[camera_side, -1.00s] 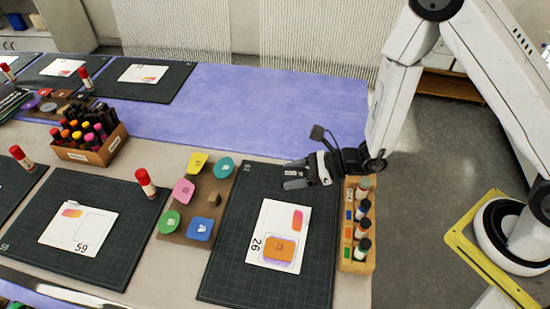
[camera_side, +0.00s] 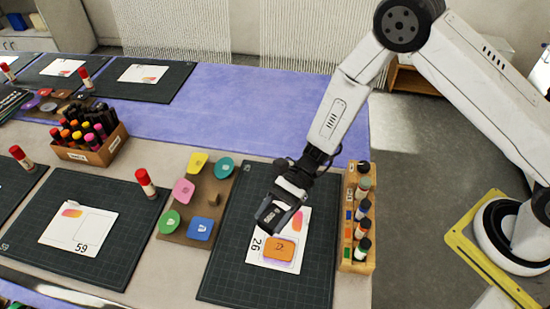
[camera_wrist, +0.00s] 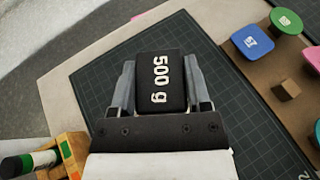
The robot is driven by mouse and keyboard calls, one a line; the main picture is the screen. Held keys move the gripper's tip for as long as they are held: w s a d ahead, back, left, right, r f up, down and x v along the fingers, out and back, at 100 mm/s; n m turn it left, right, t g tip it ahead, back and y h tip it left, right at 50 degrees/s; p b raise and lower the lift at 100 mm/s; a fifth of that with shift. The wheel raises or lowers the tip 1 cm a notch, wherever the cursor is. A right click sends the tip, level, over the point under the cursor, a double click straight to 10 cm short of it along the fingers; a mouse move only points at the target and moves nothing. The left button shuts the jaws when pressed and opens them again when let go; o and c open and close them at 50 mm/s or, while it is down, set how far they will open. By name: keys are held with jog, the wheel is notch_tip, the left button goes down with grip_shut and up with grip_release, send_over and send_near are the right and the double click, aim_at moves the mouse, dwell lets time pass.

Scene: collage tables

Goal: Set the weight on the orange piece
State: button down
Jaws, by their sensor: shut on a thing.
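My gripper (camera_side: 270,219) is shut on a black block weight (camera_wrist: 161,82) marked "500 g". In the side view the gripper points down and left, over the upper part of the white card (camera_side: 303,222) numbered 26. The orange piece (camera_side: 279,249) lies on the lower part of that card, just below and right of my gripper in the picture. The weight appears to be above the card, apart from the orange piece. In the wrist view the card and the orange piece are hidden behind the weight and gripper.
A wooden bottle rack (camera_side: 358,255) stands right of the dark cutting mat (camera_side: 235,270). A brown board (camera_side: 181,236) with several coloured pieces and a small wooden knob lies to the left. A red-capped glue stick (camera_side: 146,184) stands beyond it.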

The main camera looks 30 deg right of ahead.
aim_at(279, 249)
jog(key=n+g, duration=0.1)
jog(key=s+f+n+g+h, duration=0.1)
jog(key=n+g, duration=0.1)
jog(key=shift+s+a+f, duration=0.15)
jog(key=shift+s+f, duration=0.1)
jog(key=shift+s+d+f+n+g+h, duration=0.1)
jog(key=shift+s+f+n+g+h, duration=0.1)
jog(key=shift+f+n+g+h, duration=0.25)
jog(key=shift+s+d+f+n+g+h, duration=0.1)
jog(key=shift+s+f+n+g+h, duration=0.1)
jog(key=shift+n+g+h, duration=0.4)
jog(key=shift+f, duration=0.15)
jog(key=shift+f, duration=2.35)
jog(key=shift+f, duration=0.95)
grip_release()
